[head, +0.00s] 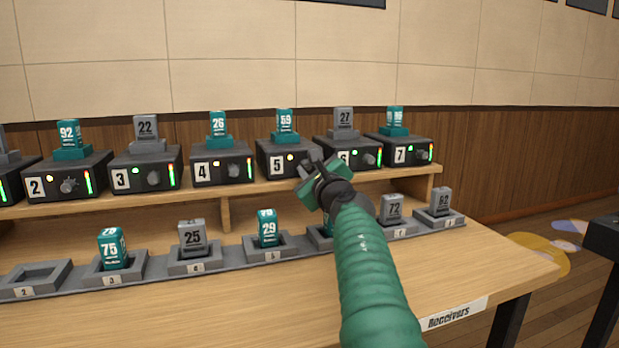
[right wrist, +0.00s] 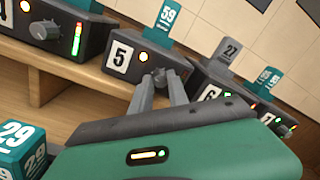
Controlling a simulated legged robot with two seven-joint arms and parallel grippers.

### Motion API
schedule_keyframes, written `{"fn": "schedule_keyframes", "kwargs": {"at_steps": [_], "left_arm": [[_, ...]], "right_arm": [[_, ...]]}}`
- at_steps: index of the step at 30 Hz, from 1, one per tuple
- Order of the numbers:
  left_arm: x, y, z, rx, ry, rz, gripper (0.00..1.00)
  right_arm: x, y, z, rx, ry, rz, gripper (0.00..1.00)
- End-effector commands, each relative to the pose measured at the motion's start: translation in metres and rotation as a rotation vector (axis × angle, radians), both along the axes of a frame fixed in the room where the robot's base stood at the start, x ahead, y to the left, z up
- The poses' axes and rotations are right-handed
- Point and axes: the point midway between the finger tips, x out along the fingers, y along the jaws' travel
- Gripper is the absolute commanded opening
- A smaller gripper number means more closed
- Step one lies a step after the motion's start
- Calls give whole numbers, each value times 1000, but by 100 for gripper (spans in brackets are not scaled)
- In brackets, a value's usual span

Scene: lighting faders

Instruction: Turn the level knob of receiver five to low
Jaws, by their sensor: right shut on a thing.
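Receiver five (head: 268,147) is a dark box on the shelf, with a white 5 label, a lit yellow lamp and a teal block marked 59 on top. It also shows in the right wrist view (right wrist: 123,77). My right gripper (head: 309,169) is at its front right. In the right wrist view the grey fingers (right wrist: 158,82) are closed around the level knob (right wrist: 158,74). The fingers hide most of the knob, so its pointer cannot be read. My left gripper is not in view.
Receiver four (head: 222,168) stands to the left and receiver six (head: 345,156) close to the right, partly behind my gripper. Below, a row of grey trays holds teal and grey blocks, such as block 29 (head: 267,229). The table front (head: 200,310) is clear.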

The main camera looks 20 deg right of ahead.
Motion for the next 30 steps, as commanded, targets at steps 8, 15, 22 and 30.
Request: {"fn": "schedule_keyframes", "kwargs": {"at_steps": [8, 15, 22, 30], "left_arm": [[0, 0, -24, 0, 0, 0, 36], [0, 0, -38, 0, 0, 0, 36], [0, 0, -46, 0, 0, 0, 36], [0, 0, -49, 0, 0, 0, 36]], "right_arm": [[2, 2, -9, -260, -2, 4, 0], [2, 2, -8, -448, -10, 5, 0], [2, 1, -7, -569, -13, 5, 0], [1, 2, -5, -630, -15, 6, 0]]}}
